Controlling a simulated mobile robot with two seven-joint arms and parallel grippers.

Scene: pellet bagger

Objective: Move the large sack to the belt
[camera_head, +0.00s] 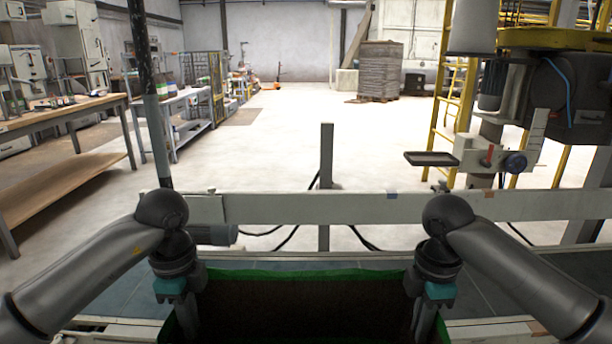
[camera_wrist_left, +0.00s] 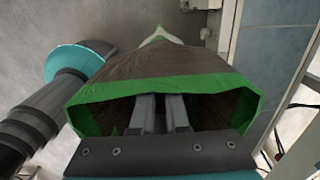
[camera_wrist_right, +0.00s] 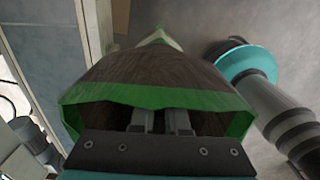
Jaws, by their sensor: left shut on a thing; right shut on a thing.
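The large sack (camera_head: 300,315) is dark brown with a green rim and an open mouth. It hangs between my two grippers at the bottom middle of the head view. My left gripper (camera_head: 185,312) is shut on its left side. My right gripper (camera_head: 424,318) is shut on its right side. Both wrist views show the fingers at the green-edged mouth, with the sack (camera_wrist_left: 165,65) (camera_wrist_right: 155,70) beyond. The belt (camera_head: 510,275) is a dark blue-grey surface behind and beside the sack. The sack's bottom is hidden in the head view, so I cannot tell whether it touches the belt.
A pale side rail (camera_head: 370,208) runs along the belt's far side, with a grey post (camera_head: 326,160) behind it. Bagging machinery (camera_head: 560,100) stands at right. A workbench (camera_head: 60,120) stands at left. A wrapped pallet stack (camera_head: 380,70) is far back; the floor between is open.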

